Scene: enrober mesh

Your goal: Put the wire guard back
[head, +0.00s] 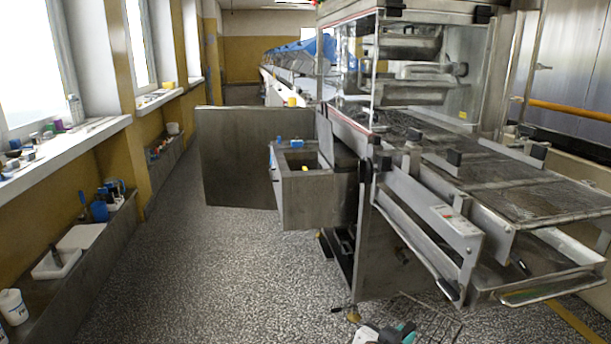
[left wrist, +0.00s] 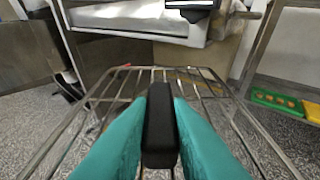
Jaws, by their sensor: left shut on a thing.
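The wire guard (left wrist: 213,105) is a frame of thin metal bars with a black grip (left wrist: 160,125). My left gripper (left wrist: 158,135) has teal fingers shut on that black grip. In the head view my left gripper (head: 405,334) shows at the bottom edge, low in front of the machine. Part of the wire guard (head: 446,325) shows beside it, thin against the speckled floor, and the rest is cut off by the picture edge. The enrober (head: 415,225) stands at the right, with its mesh belt (head: 530,195) on top. My right gripper is not in view.
A metal box (head: 305,200) and a grey panel (head: 235,160) stand left of the machine. A tray (head: 550,292) juts out low at the right. A green crate (left wrist: 278,103) lies at the right in the left wrist view. The floor at the left is clear.

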